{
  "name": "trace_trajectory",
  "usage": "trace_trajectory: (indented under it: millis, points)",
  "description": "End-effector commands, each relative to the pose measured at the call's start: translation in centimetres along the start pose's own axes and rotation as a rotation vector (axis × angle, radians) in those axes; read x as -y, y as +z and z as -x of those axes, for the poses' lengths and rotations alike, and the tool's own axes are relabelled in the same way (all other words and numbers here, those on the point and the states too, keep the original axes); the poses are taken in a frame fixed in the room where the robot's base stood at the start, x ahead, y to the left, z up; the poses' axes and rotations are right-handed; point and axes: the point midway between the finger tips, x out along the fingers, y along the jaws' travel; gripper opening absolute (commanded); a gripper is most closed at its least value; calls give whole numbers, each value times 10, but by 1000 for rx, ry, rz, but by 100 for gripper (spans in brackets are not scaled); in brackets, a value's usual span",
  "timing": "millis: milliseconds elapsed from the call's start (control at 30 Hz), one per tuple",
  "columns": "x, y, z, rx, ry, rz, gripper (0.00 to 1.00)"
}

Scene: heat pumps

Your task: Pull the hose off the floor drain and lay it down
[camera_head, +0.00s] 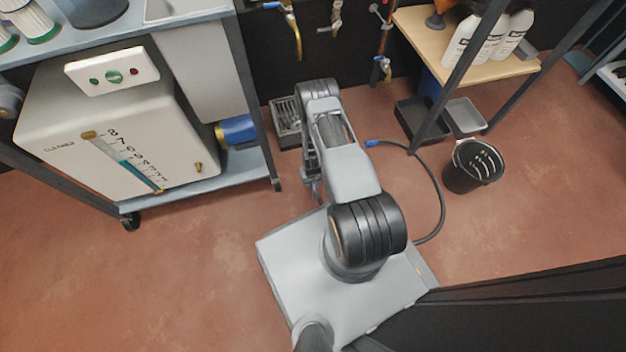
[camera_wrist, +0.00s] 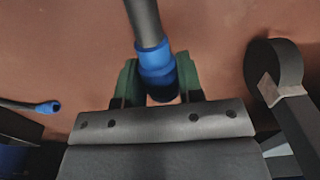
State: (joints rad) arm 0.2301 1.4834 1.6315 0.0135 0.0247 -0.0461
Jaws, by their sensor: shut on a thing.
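My gripper (camera_wrist: 157,88) shows in the wrist view with its green finger pads shut on the blue end piece (camera_wrist: 155,62) of a dark grey hose (camera_wrist: 143,18). The hose runs up out of that picture, over red-brown floor. No drain shows around the held end in the wrist view. In the head view, a grey square floor grate (camera_head: 286,118), which looks like the drain, lies by the cart and is partly behind my arm. My gripper and the held hose end are hidden there by my arm.
Another dark hose (camera_head: 437,187) with a blue tip (camera_head: 372,143) curves over the floor, right of my arm. A cart (camera_head: 205,188) carrying a white tank (camera_head: 105,120) stands left. A black bucket (camera_head: 473,166) and shallow trays (camera_head: 465,116) stand right. Floor (camera_head: 200,260) at front left is clear.

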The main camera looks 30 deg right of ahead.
Motion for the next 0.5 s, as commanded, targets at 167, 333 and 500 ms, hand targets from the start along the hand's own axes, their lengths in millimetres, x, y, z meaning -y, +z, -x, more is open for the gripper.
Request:
trace_trajectory:
  millis: [167,333,500]
  points:
    - [-1,0,-28,0,0,-3,1]
    - [-1,0,-49,0,-1,-3,1]
    - [-1,0,-65,0,-1,-3,1]
